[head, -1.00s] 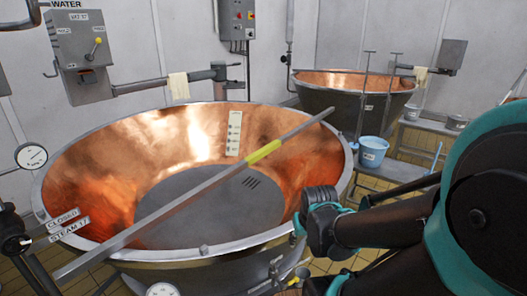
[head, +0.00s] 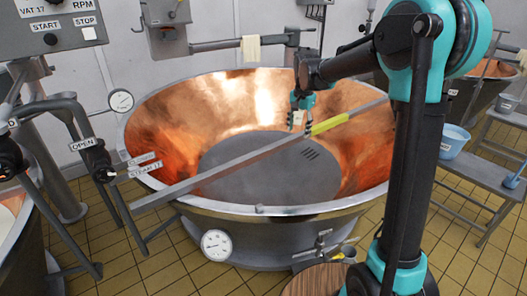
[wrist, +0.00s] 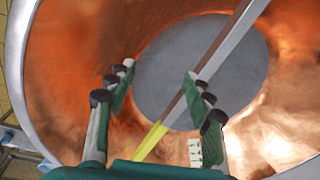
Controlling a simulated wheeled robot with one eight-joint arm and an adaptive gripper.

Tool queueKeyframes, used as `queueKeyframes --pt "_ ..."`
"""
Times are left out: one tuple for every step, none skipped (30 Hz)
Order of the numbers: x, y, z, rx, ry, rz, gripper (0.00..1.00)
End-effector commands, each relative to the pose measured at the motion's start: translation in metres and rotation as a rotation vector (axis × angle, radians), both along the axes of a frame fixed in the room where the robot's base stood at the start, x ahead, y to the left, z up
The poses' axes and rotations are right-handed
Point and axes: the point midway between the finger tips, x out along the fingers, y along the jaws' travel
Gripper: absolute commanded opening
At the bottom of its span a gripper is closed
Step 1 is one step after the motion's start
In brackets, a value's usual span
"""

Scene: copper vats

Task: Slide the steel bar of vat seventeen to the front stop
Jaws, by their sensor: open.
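The steel bar (head: 245,160) lies slantwise across the top of the copper vat (head: 163,130), its near left end overhanging the rim. A yellow sleeve (head: 329,124) marks the bar toward its far right part; it also shows in the wrist view (wrist: 150,142). The far right end meets my arm in the picture, so its contact with the rim is unclear. My gripper (head: 300,124) is open and empty over the vat, close to the sleeve. In the wrist view the bar runs below my spread fingers (wrist: 158,75). A small stud (head: 259,208) stands on the front rim.
A control box (head: 55,35) labelled VAT 17 and valve pipes with an OPEN tag (head: 82,144) stand at left. A gauge (head: 216,244) is on the vat's front. A bench (head: 480,172) with a blue bucket (head: 453,140) is at right. Tiled floor in front is partly clear.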

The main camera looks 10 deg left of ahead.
Motion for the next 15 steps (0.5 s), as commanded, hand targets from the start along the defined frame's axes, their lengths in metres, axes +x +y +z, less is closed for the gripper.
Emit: queueKeyframes --pt "0.015 0.023 0.003 0.000 0.016 -0.024 0.52" --pt "0.023 0.035 0.004 -0.001 0.027 -0.043 0.52" --pt "0.032 0.051 0.005 -0.002 0.040 -0.068 0.52" --pt "0.038 0.062 0.007 -0.005 0.049 -0.087 0.52" --pt "0.043 0.073 0.007 -0.006 0.058 -0.106 0.52" --pt "0.049 0.088 0.008 -0.009 0.070 -0.129 0.52" --pt "0.053 0.098 0.008 -0.011 0.078 -0.146 0.52" --pt "0.057 0.107 0.008 -0.013 0.084 -0.161 0.52" --pt "0.060 0.118 0.008 -0.016 0.092 -0.180 0.52" --pt "0.062 0.124 0.008 -0.019 0.097 -0.193 0.52" --pt "0.064 0.131 0.008 -0.021 0.102 -0.204 0.52" --pt "0.066 0.137 0.007 -0.022 0.106 -0.215 0.52" --pt "0.067 0.141 0.007 -0.024 0.109 -0.223 0.52" --pt "0.068 0.144 0.007 -0.025 0.111 -0.229 0.52" --pt "0.069 0.147 0.006 -0.027 0.114 -0.235 0.52"
